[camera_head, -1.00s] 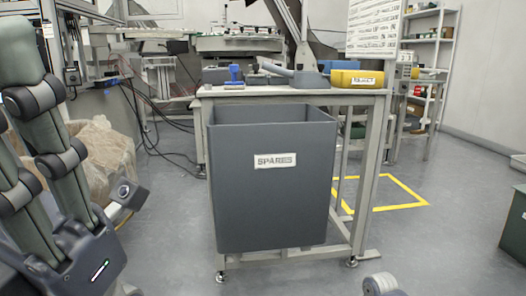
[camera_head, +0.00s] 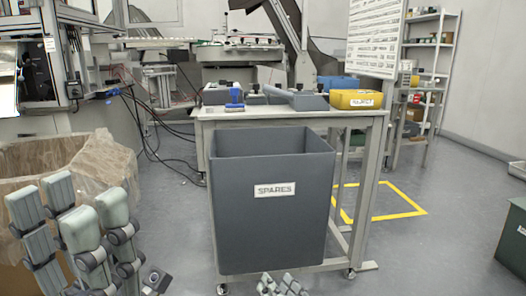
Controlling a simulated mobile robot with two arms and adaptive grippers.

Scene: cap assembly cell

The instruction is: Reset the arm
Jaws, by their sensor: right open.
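My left gripper (camera_head: 72,205) is at the lower left, its jointed fingers with pale grey-green tips pointing up in front of the brown-lined container. No held object shows at its fingertips. The fingers overlap from this angle, so how far they are spread is unclear. My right gripper (camera_head: 283,284) is open. Only its fingertips show at the bottom edge, in front of the lower part of the grey SPARES bin (camera_head: 272,222). Its palm and arm are below the picture, and I see nothing held in the visible tips.
The SPARES bin is in front of a workbench (camera_head: 330,113) holding a yellow REJECT bin (camera_head: 357,99), a blue item (camera_head: 236,97) and grey parts. The brown-lined container (camera_head: 100,160) is at the left. A yellow floor outline (camera_head: 405,214) and open floor are at the right.

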